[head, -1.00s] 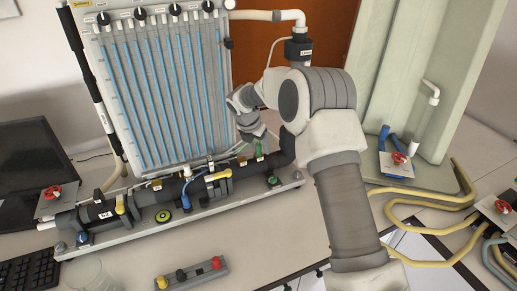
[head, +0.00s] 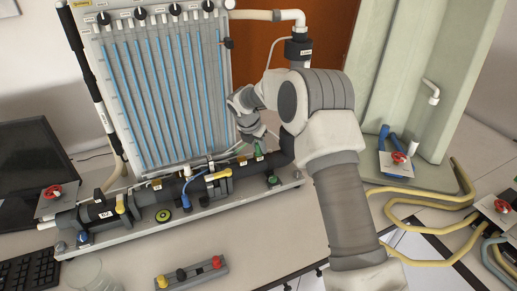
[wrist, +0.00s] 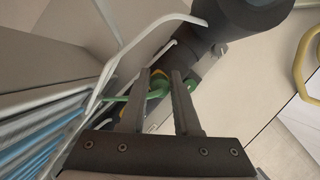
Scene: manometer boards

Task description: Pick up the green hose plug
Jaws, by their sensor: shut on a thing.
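The green hose plug (wrist: 157,87) is between the two fingers of my gripper (wrist: 161,76) in the wrist view. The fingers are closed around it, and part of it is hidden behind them. A thin green line runs left from it. In the head view the green plug (head: 258,149) shows as a small upright green piece at the right end of the dark pipe (head: 195,187), below the manometer board. My gripper is just above it there, partly hidden by my own wrist. I cannot tell whether the plug is clear of its seat.
The manometer board (head: 160,90) with blue columns stands behind the pipe. A small rack with coloured knobs (head: 190,273) lies in front. Yellow hoses (head: 420,205) and a red-handled valve (head: 398,158) are at right. The table front is mostly clear.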

